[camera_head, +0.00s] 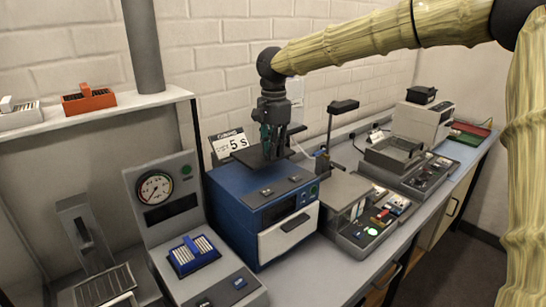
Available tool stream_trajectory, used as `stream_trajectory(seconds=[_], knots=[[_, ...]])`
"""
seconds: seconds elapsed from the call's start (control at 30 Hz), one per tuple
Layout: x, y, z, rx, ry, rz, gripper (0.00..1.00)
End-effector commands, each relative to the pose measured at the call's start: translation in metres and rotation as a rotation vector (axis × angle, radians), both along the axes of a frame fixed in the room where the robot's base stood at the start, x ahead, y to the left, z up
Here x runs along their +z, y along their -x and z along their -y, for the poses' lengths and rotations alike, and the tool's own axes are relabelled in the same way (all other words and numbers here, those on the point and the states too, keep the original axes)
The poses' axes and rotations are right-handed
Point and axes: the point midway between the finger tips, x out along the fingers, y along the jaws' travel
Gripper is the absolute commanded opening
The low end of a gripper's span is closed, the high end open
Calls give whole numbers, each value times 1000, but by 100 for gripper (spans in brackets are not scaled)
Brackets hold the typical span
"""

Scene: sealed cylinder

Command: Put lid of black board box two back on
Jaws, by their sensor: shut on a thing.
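My gripper (273,143) points down above the blue machine with the white front, left of the picture's middle. It is shut on a dark, flat, roughly square plate (249,160), which looks like a lid. The plate appears about level, at or just over the machine's top; I cannot tell whether it touches. A small black box (421,95) stands on a pale grey device at the back right. Its inside and any label are too small to read, so I cannot tell which board box it is.
The blue machine (226,198) stands on the bench beside a gauge panel (155,188). A white "5 s" sign (231,143) stands behind the plate. A thin lamp post (331,128) and grey instruments (395,153) are to the right. Red and green flat items (470,133) lie far right.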

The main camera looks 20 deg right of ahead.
Motion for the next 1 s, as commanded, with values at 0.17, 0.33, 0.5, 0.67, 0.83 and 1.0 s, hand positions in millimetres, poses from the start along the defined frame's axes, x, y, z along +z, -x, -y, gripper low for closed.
stream_trajectory(seconds=[0.17, 0.33, 0.5, 0.67, 0.83, 1.0], knots=[[-16, -4, 1, 2, 3, -2, 0], [-32, -4, 1, 1, 0, -1, 0], [-36, -4, 1, 0, 0, 0, 0], [-36, -4, 1, 1, 0, 0, 0], [-38, -4, 1, 2, 1, 0, 23], [-38, -4, 1, 1, 0, 0, 34]])
